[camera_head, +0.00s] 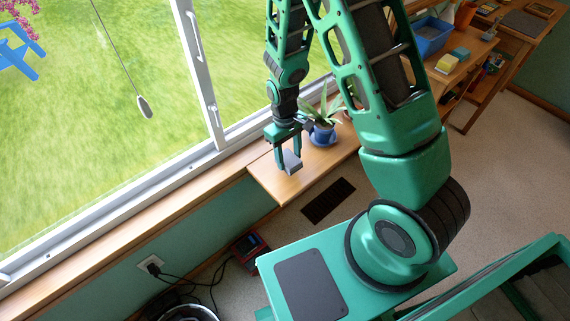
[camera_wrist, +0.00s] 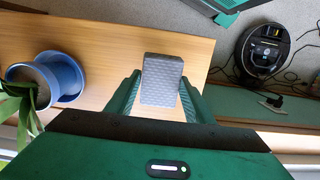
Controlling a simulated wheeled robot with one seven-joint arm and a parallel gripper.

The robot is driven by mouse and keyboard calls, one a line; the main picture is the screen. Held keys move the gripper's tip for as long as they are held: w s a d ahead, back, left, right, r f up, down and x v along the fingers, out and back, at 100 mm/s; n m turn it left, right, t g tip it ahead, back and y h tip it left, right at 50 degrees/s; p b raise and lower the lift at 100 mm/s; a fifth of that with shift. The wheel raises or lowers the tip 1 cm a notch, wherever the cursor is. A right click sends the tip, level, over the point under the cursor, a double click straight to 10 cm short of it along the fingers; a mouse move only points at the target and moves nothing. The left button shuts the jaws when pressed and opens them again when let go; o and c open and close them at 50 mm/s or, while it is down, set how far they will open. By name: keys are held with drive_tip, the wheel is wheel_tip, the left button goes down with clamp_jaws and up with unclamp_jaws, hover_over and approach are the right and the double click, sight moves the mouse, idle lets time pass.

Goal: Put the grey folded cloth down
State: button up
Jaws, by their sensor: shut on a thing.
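The grey folded cloth (camera_wrist: 162,80) is a small block-shaped bundle between the two green fingers of my gripper (camera_wrist: 161,98) in the wrist view. In the head view the cloth (camera_head: 292,161) shows at the fingertips of my gripper (camera_head: 288,158), over the near end of the wooden shelf (camera_head: 290,188) below the window. My gripper is shut on the cloth. I cannot tell whether the cloth touches the shelf or hangs just above it.
A potted plant in a blue pot (camera_head: 322,134) stands on the shelf close behind my gripper. The window frame (camera_head: 200,75) runs along the left. A blue bin (camera_head: 430,36) and small boxes stand farther back. The shelf's near end is bare.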

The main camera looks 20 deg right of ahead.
sight(289, 164)
drive_tip(key=shift+f, duration=2)
drive_tip(key=shift+f, duration=0.1)
drive_tip(key=o, duration=0.9)
